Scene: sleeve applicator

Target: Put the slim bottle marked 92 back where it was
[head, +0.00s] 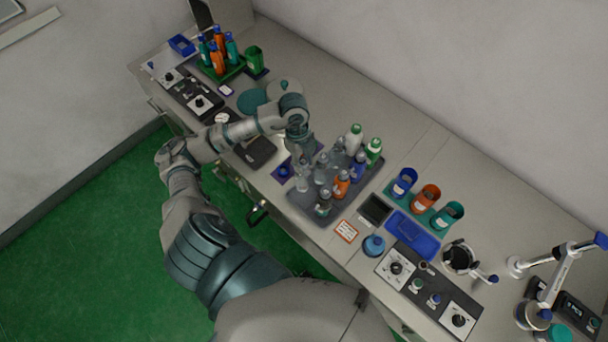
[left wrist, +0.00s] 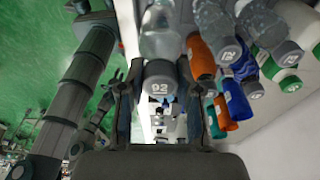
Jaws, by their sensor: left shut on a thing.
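The slim bottle marked 92 is clear with a grey cap; its cap (left wrist: 159,86) shows the number in the left wrist view. My left gripper (left wrist: 156,100) is shut on it, one finger on each side of the cap. In the head view my left gripper (head: 300,143) is at the left end of the grey tray (head: 300,204), with a clear bottle (head: 302,180) below it. I cannot tell whether the bottle's base touches the tray. Several other bottles stand in the tray, among them an orange one (head: 341,185) and a white one with a green cap (head: 353,139).
A blue item (head: 283,171) sits on a purple pad left of the tray. Right of the tray are a blue tray (head: 412,236) and coloured cups (head: 425,197). A green rack (head: 220,70) of bottles stands at the far left. The bench behind the tray is clear.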

